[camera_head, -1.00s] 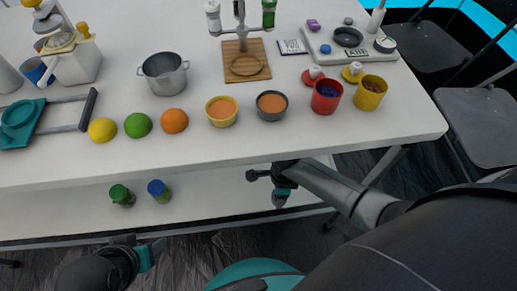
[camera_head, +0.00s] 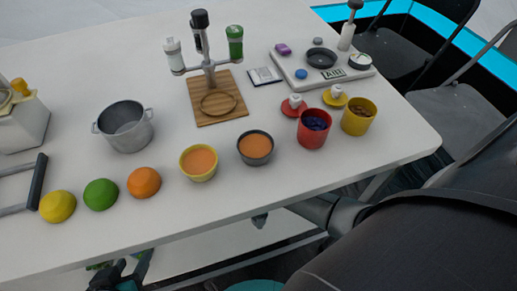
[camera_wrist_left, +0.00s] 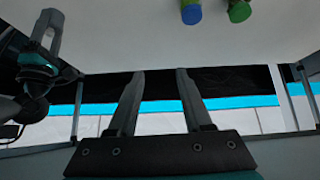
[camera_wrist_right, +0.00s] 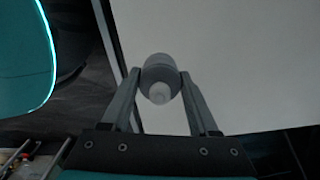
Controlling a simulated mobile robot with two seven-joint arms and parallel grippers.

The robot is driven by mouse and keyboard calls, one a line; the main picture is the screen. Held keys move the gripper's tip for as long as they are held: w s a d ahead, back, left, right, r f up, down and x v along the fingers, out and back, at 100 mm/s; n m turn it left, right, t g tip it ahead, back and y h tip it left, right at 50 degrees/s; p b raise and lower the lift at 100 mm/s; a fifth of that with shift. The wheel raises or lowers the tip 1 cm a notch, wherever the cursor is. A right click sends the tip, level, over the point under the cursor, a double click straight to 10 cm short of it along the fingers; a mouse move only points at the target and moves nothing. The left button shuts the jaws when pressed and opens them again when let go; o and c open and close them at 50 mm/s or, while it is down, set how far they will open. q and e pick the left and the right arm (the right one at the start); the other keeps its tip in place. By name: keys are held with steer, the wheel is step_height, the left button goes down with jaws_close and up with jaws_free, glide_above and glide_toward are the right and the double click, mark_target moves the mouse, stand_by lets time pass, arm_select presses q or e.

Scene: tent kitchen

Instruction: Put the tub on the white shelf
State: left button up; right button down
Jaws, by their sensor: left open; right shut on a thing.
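My right gripper (camera_wrist_right: 160,100) is shut on a small grey cylinder with a paler rounded end, which I take to be the tub (camera_wrist_right: 161,72). In the head view the right arm reaches under the table's front edge, and the tub is hidden there. The white shelf (camera_head: 205,250) lies below the tabletop and shows as a strip past its front edge. A broad pale surface lies behind the tub in the right wrist view; I cannot tell whether they touch. My left gripper (camera_head: 120,275) is low at the front left, open and empty, its fingers apart in the left wrist view (camera_wrist_left: 160,100).
A blue-capped jar (camera_wrist_left: 191,12) and a green one (camera_wrist_left: 239,10) stand on the shelf. The tabletop (camera_head: 270,190) above holds a pot (camera_head: 124,128), fruit, bowls, a red cup (camera_head: 313,130) and a yellow cup (camera_head: 358,118). Its front edge overhangs the right arm.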

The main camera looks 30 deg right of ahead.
steer(key=shift+f+b, duration=0.5)
steer(key=shift+f, duration=0.1)
steer(key=shift+f+b, duration=1.15)
steer(key=shift+b, duration=0.05)
arm_select(q)
steer(key=w+d+r+t+h, duration=0.1)
steer(key=d+r+t+h, duration=0.1)
steer(key=d+t, duration=0.5)
steer(key=shift+w+r+n+h+b, duration=0.3)
steer(key=shift+w+r+h+b, duration=0.1)
steer(key=shift+h, duration=0.5)
arm_select(e)
steer(key=shift+f, duration=0.35)
arm_select(q)
steer(key=shift+f, duration=0.1)
arm_select(e)
steer(key=shift+f, duration=0.6)
steer(key=shift+c, duration=0.3)
jaws_free()
arm_select(q)
steer(key=shift+s, duration=0.1)
